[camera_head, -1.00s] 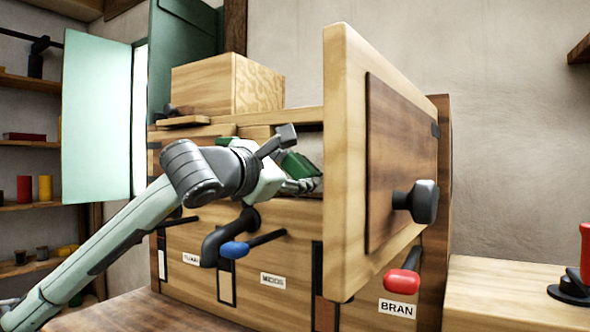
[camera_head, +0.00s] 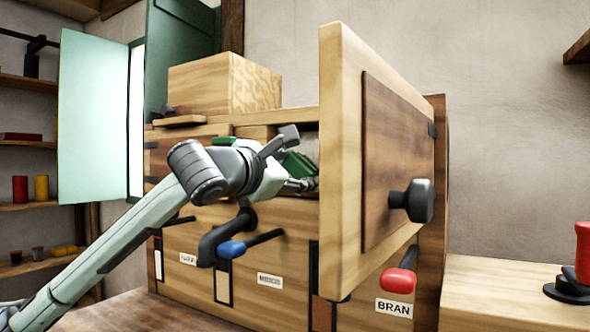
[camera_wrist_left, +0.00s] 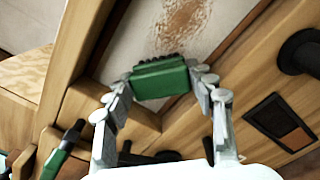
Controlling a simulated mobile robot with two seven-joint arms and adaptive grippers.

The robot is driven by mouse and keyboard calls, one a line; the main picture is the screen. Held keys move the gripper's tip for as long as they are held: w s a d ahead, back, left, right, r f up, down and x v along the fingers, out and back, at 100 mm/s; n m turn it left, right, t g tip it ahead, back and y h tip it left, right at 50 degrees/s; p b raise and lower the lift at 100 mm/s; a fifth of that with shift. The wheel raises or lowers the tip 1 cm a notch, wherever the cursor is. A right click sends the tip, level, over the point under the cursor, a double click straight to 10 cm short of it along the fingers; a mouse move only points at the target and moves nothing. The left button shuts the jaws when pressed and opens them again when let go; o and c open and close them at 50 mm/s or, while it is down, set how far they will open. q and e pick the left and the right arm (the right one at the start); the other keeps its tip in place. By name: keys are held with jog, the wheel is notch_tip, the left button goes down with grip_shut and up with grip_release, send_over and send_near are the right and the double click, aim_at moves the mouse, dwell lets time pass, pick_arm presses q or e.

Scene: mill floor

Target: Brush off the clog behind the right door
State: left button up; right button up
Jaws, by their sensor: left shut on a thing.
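The right door (camera_head: 346,160) stands wide open toward me, with a dark inset panel and a black knob (camera_head: 420,201). My left gripper (camera_head: 300,184) reaches into the opening behind it, its tips partly hidden by the door. It is shut on a green brush (camera_head: 298,163). In the left wrist view my left gripper (camera_wrist_left: 160,92) has its fingers on both sides of the green brush (camera_wrist_left: 160,78). The clog, a brown speckled patch (camera_wrist_left: 183,25), lies on a pale surface just beyond the brush. I cannot tell whether the brush touches it. My right gripper is not in view.
The wooden mill cabinet (camera_head: 285,222) has a blue-handled lever (camera_head: 232,249) and a red-handled lever (camera_head: 399,281) at its front. A wooden box (camera_head: 225,84) stands on top. A red-handled item (camera_head: 583,250) stands on a bench (camera_head: 480,295) at right.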

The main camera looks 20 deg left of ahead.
pick_arm(q)
jog(key=shift+w, duration=0.35)
